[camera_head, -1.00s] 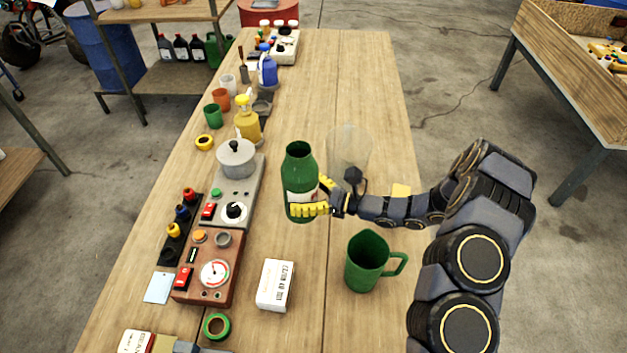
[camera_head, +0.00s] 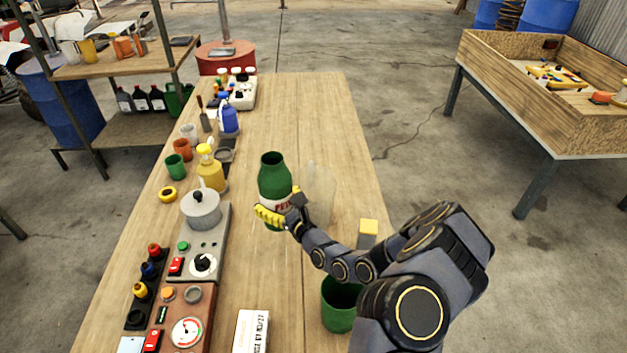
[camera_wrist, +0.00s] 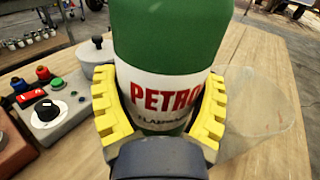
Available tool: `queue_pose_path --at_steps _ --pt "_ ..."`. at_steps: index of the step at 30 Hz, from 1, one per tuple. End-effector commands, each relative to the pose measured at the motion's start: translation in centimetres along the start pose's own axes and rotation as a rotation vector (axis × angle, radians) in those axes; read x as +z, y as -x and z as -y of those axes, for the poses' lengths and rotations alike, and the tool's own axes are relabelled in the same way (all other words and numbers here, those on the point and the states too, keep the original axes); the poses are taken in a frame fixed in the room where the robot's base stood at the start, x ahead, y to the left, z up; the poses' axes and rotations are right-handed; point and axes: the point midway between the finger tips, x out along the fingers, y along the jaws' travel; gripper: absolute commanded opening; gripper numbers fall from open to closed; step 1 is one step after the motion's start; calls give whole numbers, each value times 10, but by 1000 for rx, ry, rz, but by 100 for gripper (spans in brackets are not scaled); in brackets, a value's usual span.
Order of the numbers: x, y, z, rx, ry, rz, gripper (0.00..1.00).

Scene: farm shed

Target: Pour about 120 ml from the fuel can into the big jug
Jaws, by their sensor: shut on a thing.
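The fuel can (camera_head: 274,182) is a green bottle with an open top and a white label reading PETROL; it also fills the middle of the wrist view (camera_wrist: 168,40). My gripper (camera_head: 277,212) has its yellow fingers shut around its lower part, and the can is about upright. A clear, see-through jug (camera_head: 320,190) stands just right of the can, partly behind my wrist; it shows at the right in the wrist view (camera_wrist: 265,110). A green jug (camera_head: 338,312) stands nearer, partly hidden by my arm. I cannot tell which jug is the bigger.
Left of the can are a grey pot (camera_head: 201,212) on a control box, a yellow bottle (camera_head: 210,170) and several cups. A white carton (camera_head: 251,330) lies in front, and a yellow-topped block (camera_head: 368,232) is at right. The table's far middle (camera_head: 290,110) is clear.

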Motion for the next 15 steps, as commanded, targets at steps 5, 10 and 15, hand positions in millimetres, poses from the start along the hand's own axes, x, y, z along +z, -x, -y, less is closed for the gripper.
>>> queue_pose_path --at_steps 5,10,15 --pt "0 0 0 -2 0 2 41" --pt "0 0 0 -1 -13 -1 41" --pt "-3 0 -1 -1 -59 -13 41"
